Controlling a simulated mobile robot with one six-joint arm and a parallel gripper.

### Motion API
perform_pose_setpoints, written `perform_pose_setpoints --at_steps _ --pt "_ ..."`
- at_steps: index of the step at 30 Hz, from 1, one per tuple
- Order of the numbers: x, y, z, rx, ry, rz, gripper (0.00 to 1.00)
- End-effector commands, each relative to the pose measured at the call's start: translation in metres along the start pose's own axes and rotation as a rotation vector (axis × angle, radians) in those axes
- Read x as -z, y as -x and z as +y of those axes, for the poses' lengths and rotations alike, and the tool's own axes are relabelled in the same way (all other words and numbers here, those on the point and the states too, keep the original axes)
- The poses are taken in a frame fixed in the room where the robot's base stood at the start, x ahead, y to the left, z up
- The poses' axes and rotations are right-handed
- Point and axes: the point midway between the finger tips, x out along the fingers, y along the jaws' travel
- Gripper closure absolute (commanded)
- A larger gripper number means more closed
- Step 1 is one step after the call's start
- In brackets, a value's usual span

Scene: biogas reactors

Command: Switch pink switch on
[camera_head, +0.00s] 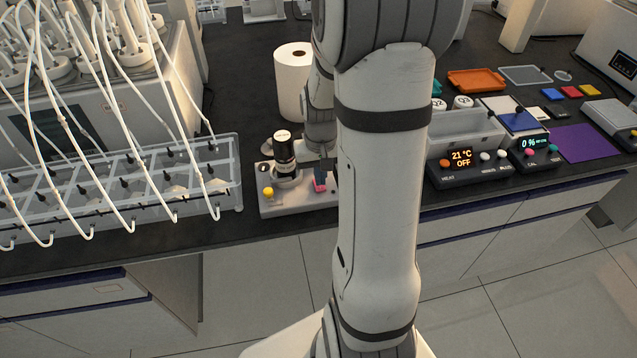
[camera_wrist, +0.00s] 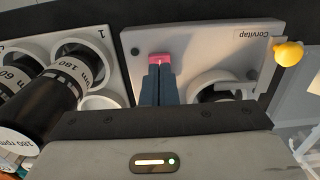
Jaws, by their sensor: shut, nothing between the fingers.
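The pink switch (camera_wrist: 159,60) sits on a white device plate labelled "Corvitap" (camera_wrist: 205,45) in the wrist view. In the head view the pink switch (camera_head: 320,184) shows near the right end of the white device base (camera_head: 298,207), partly hidden by my arm. My gripper (camera_wrist: 161,66) is shut and empty, its dark blue fingers close together. The fingertips reach the near edge of the switch in the wrist view; I cannot tell whether they touch it. I cannot make out the switch's on or off position.
Black cylinders (camera_wrist: 72,85) marked with rpm values are left in the wrist view. A paper roll (camera_head: 294,82) stands behind; a tubing rack (camera_head: 110,195) is left, control boxes (camera_head: 470,165) right.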

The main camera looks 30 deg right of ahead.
Motion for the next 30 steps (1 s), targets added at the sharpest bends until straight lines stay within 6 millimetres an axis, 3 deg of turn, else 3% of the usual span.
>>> perform_pose_setpoints --at_steps 30 --pt "0.0 -0.016 0.0 0.0 0.0 -0.001 1.0"
